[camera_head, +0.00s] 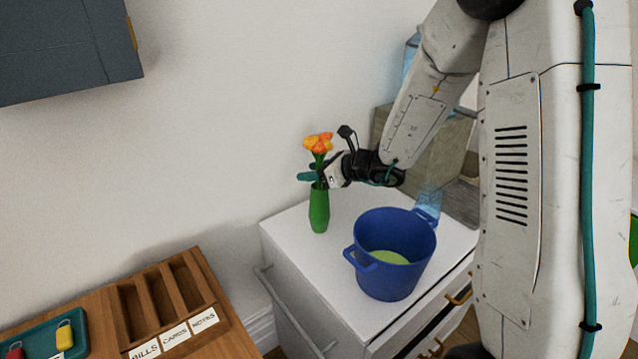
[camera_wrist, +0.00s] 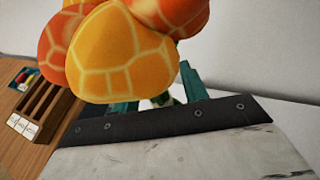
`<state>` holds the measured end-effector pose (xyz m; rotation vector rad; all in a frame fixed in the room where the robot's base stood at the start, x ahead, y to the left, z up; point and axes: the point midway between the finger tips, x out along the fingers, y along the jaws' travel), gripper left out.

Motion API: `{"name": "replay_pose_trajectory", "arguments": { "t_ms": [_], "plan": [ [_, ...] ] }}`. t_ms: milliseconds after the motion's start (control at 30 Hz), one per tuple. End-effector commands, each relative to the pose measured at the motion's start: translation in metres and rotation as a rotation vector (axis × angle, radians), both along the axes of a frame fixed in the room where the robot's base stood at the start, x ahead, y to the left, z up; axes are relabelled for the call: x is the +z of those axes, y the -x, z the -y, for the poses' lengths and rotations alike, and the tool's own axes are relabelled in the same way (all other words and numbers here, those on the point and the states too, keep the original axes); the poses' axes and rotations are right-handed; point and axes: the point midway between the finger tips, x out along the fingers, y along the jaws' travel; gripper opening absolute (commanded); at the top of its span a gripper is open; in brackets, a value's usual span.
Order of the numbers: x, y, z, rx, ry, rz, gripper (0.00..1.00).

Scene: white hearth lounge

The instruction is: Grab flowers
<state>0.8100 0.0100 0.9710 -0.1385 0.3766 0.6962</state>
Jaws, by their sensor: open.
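Orange flowers (camera_head: 318,143) on a green stem stand upright in a green vase (camera_head: 319,209) on the white cabinet top (camera_head: 276,237). In the wrist view the orange and yellow petals (camera_wrist: 120,50) are very close and fill the upper left. My gripper (camera_head: 311,176) is at the stem, just below the blossoms and above the vase rim. Its teal fingers (camera_wrist: 155,88) are open and spread on either side of the stem. The petals partly hide the left finger and the stem between the fingers.
A blue pot (camera_head: 394,281) with green contents stands right of the vase. A wooden organizer (camera_head: 170,300) with labelled slots and a teal tray (camera_head: 45,342) are at lower left. Boxes stand behind my arm. A dark wall cabinet (camera_head: 65,45) hangs at upper left.

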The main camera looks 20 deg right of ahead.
Motion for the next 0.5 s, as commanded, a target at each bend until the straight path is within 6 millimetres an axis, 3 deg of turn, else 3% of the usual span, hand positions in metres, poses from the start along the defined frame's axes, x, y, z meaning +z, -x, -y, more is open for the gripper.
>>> {"name": "replay_pose_trajectory", "arguments": {
  "t_ms": [133,167,300,500],
  "plan": [
    [0.0002,0.0002,0.0,0.0,0.0,0.0,0.44],
    [0.0003,0.0003,0.0,0.0,0.0,0.0,0.38],
    [0.0003,0.0003,-0.0001,0.001,0.0,0.0,0.0],
    [0.0005,0.0004,-0.0002,0.001,0.0,0.001,0.0]
  ]
}}
